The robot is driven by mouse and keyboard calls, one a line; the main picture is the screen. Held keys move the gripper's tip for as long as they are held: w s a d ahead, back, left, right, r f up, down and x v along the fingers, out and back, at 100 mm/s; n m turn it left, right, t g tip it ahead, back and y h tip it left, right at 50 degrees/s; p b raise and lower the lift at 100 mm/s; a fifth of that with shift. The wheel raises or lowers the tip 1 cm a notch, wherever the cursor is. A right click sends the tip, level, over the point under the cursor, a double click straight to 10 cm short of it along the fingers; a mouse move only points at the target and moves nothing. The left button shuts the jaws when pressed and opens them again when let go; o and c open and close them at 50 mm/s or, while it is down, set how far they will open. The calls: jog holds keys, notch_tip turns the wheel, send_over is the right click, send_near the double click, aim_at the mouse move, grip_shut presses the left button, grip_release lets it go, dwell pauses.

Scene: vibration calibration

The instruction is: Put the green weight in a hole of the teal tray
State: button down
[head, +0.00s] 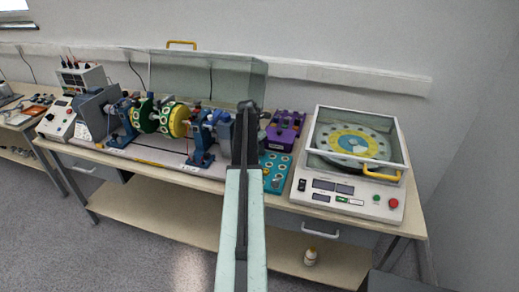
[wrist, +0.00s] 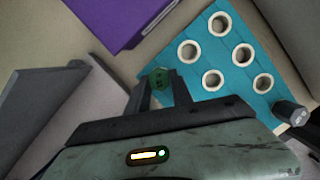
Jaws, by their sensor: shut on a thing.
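My gripper (wrist: 160,88) is shut on the green weight (wrist: 159,78), a small dark green piece held between the fingertips in the wrist view. The teal tray (wrist: 190,89) lies just beyond and to the right of the fingertips, with several pale-rimmed round holes that look empty. The weight appears against the tray's left part in the picture; its height above it I cannot tell. In the head view the teal tray (head: 267,158) shows just right of my arm, which hides its left part. My gripper and the weight cannot be made out there.
A dark cylinder (wrist: 290,112) stands at the tray's right side. A purple box (head: 285,131) sits behind the tray. A balancing rig (head: 173,122) is on the left of the bench, and a white machine with a glass-walled top (head: 348,197) is on the right.

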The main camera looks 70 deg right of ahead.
jog(key=shift+f, duration=0.2)
jog(key=c, duration=1.1)
grip_release()
jog(key=shift+o, duration=0.2)
jog(key=shift+r, duration=0.15)
jog(key=s+p+v, duration=0.1)
jog(key=p+v, duration=0.6)
jog(key=shift+w+r, duration=0.3)
jog(key=shift+w, duration=0.25)
